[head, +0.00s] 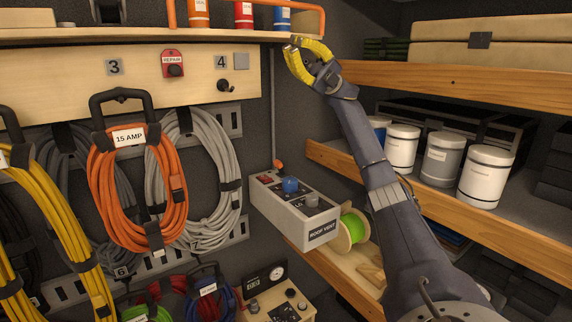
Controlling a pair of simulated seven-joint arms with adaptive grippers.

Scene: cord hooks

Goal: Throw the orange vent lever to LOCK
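A grey control box labelled ROOF VENT (295,212) stands right of the hanging cords. On its top are a blue knob (290,185), a grey knob (312,200) and a small red part (265,179). A small orange knob-like part (279,165) shows just behind the box, at the foot of a thin grey upright; I cannot tell if it is the vent lever. No LOCK marking is readable. My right gripper (293,43), with yellow fingers, is raised near the upper shelf's right end, well above the box. Its fingertips look close together; their gap is unclear. My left gripper is not in view.
An orange rail (323,22) edges the upper shelf (200,35) close to my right gripper. Coiled cords, including an orange one (140,205), hang at left. Several cans, one white (487,178), stand on the right shelf. A green spool (352,229) sits beside the box.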

